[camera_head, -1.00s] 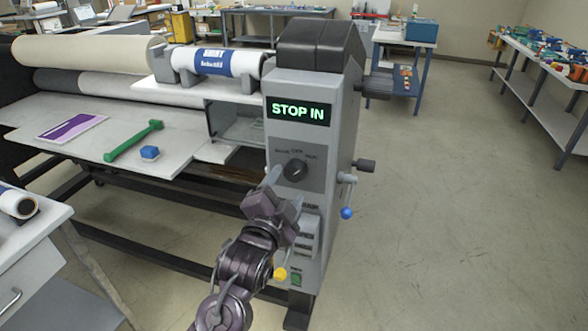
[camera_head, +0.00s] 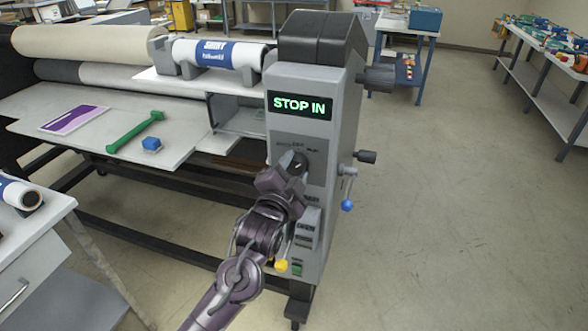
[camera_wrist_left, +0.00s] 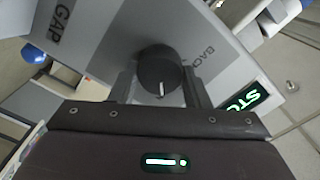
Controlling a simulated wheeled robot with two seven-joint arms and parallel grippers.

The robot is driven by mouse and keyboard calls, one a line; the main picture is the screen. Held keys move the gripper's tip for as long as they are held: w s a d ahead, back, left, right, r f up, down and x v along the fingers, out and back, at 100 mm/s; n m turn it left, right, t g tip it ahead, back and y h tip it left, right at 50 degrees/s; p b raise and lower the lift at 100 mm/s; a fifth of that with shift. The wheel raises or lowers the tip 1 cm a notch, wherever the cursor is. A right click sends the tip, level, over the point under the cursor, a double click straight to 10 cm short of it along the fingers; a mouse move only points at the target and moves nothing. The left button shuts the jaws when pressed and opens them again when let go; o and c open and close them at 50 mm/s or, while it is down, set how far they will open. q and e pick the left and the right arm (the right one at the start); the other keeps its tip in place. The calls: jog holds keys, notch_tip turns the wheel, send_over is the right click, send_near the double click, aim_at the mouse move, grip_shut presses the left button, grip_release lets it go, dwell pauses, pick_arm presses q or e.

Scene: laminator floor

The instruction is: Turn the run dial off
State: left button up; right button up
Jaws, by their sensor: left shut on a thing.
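The run dial (camera_head: 291,157) is a round black knob on the grey control panel (camera_head: 328,150) of the laminator. It is partly hidden behind my gripper in the head view. My left gripper (camera_head: 289,172) reaches the panel from below left and is shut on the dial. In the left wrist view the dial (camera_wrist_left: 160,70) sits between my two fingers, with a pale pointer mark at its lower edge. The lettering around it is only partly readable. A display (camera_head: 299,105) above the dial reads "STOP IN" in green. My right gripper is not in view.
A blue-ended crank (camera_head: 347,205) and a black side knob (camera_head: 366,157) stick out at the panel's right. A yellow knob (camera_head: 281,265) and a green switch (camera_head: 297,268) are lower down. A green tool (camera_head: 136,132) lies on the laminator bed. Floor at right is clear.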

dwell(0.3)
pick_arm(q)
jog(key=n+p, duration=0.1)
jog(key=n, duration=0.3)
jog(key=shift+n, duration=0.4)
jog(key=shift+a+n, duration=0.1)
jog(key=shift+n, duration=1.8)
jog(key=o, duration=1)
jog(key=b+v, duration=0.2)
jog(key=v, duration=0.5)
jog(key=shift+s, duration=0.35)
